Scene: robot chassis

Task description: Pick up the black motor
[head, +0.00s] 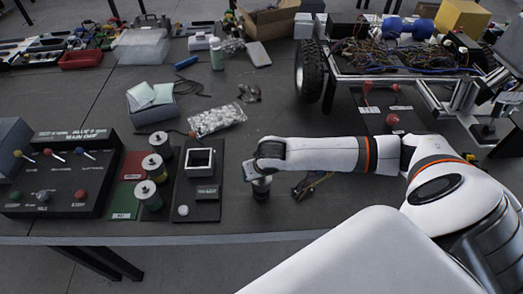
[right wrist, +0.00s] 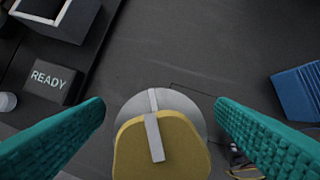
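A short dark cylinder (head: 261,190), apparently the black motor, stands on the table directly below my right gripper (head: 256,176); the hand partly hides it in the head view. In the right wrist view, my right gripper (right wrist: 160,104) is open, its teal fingers wide apart. A round grey piece with a yellow face and a pale strip across it, the motor's top (right wrist: 162,145), lies between the fingers near the bottom edge. My left gripper is in neither view.
Left of the motor stands a black fixture with an open square box (head: 200,160) and a READY block (right wrist: 52,80). Three spool-like cylinders (head: 153,168) stand farther left. A bag of white pieces (head: 217,119) lies behind.

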